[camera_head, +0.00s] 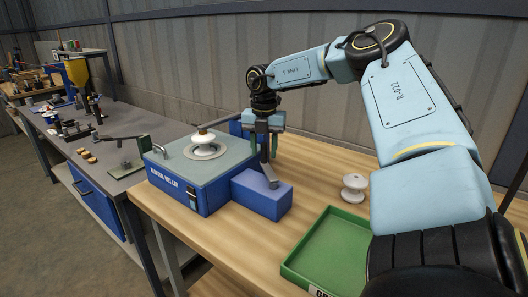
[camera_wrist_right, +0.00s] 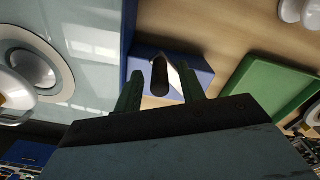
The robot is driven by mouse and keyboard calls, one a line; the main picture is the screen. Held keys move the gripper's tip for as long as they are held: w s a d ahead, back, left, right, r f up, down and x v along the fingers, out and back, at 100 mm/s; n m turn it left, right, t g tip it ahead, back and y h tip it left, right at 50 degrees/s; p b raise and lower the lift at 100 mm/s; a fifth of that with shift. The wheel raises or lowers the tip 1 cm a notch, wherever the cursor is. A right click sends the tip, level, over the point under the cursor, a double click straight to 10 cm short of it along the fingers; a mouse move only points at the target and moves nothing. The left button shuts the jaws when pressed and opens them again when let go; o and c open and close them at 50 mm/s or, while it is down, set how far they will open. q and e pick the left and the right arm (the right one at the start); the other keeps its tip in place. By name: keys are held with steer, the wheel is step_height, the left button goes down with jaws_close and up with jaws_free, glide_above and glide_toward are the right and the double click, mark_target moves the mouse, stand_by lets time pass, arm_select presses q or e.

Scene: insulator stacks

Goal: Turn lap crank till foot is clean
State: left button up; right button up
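The lap (camera_head: 188,188) is a blue box with a grey top, lettered on its front. A white insulator (camera_head: 204,150) sits on its round plate; whether its foot is clean cannot be seen. A smaller blue box (camera_head: 262,197) adjoins its right side, with the grey crank arm (camera_head: 269,175) rising from it. My right gripper (camera_head: 263,148) hangs over the crank, fingers pointing down. In the wrist view the dark crank handle (camera_wrist_right: 160,77) stands between its two green fingers, with gaps on both sides. The gripper is open. My left gripper is out of view.
A white insulator (camera_head: 354,188) stands on the wooden bench right of the crank. A green tray (camera_head: 293,263) lies at the front of the bench. A grey side bench (camera_head: 115,180) with tools and small parts runs along the left. A corrugated wall is behind.

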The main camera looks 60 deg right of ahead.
steer(key=shift+f, duration=0.35)
steer(key=shift+c, duration=0.4)
jaws_close()
